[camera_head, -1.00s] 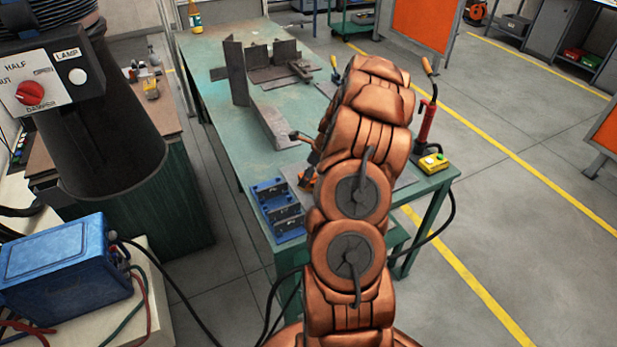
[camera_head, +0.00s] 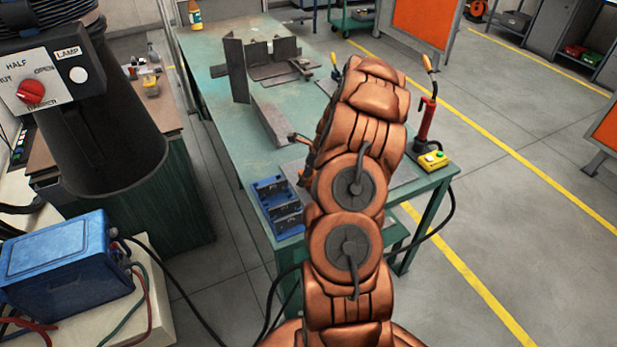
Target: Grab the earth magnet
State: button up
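My copper-coloured arm reaches over the near end of the green workbench (camera_head: 215,70). Its far end bends down behind its own links, so my gripper is hidden. I cannot make out an earth magnet for certain; the bench area behind my arm is covered.
Steel plates (camera_head: 237,68) stand upright farther back on the bench. A red upright tool (camera_head: 427,118) and a yellow button box (camera_head: 433,160) are at the right edge. A blue machine (camera_head: 60,268) with cables is at lower left. The floor to the right is clear.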

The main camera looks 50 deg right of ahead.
jog(key=c, duration=0.5)
jog(key=shift+r, duration=0.1)
jog(key=shift+c, duration=0.2)
